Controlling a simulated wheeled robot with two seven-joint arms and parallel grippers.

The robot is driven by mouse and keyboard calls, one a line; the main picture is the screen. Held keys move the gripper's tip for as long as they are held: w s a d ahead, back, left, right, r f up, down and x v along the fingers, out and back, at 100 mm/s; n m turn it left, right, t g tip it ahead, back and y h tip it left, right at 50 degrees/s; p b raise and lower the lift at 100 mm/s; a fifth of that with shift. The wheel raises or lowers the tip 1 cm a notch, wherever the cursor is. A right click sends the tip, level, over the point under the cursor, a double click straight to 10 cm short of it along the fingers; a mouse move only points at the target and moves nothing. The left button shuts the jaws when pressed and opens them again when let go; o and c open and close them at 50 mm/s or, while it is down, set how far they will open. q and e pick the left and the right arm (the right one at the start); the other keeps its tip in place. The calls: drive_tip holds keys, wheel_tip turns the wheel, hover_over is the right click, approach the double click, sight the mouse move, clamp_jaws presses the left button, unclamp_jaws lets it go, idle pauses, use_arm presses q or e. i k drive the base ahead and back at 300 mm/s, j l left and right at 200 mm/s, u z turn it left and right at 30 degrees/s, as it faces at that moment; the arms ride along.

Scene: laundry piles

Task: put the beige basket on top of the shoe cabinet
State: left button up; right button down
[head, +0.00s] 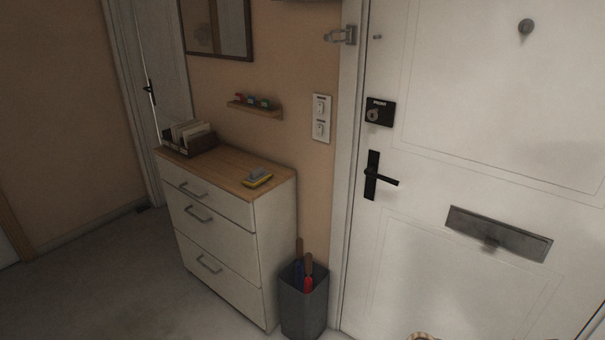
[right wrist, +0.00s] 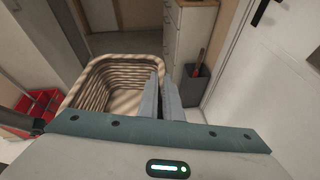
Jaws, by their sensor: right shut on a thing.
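The white shoe cabinet (head: 215,220) with three handled fronts and a wooden top stands against the wall in the head view. Part of it shows in the right wrist view (right wrist: 188,40). The beige basket (right wrist: 90,85), woven and with an open top, fills the left middle of the right wrist view and looks empty. Only a sliver of what looks like its rim (head: 422,336) shows at the head view's bottom edge. My left gripper is not in view.
On the cabinet top are a dark letter holder (head: 190,138) and a yellow-grey item (head: 257,178), with bare wood between. A dark bin (head: 304,305) stands right of the cabinet. A small shelf (head: 255,107) hangs above. A white door (head: 470,170) is at right. A red crate (right wrist: 40,105) is left.

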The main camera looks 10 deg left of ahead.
sight(234, 168)
drive_tip(key=i+j+u, duration=0.15)
drive_tip(key=i+u, duration=0.75)
drive_tip(key=i+l+u, duration=0.2)
drive_tip(key=i+u, duration=0.25)
drive_tip(key=i+j+u, duration=0.15)
drive_tip(key=i+u, duration=0.15)
drive_tip(key=u, duration=0.15)
drive_tip(key=i+j+u, duration=0.1)
drive_tip(key=i+u, duration=0.55)
drive_tip(key=u, duration=0.2)
drive_tip(key=i+l+u, duration=0.1)
drive_tip(key=i+u, duration=0.15)
drive_tip(key=i, duration=0.3)
drive_tip(key=z, duration=2.7)
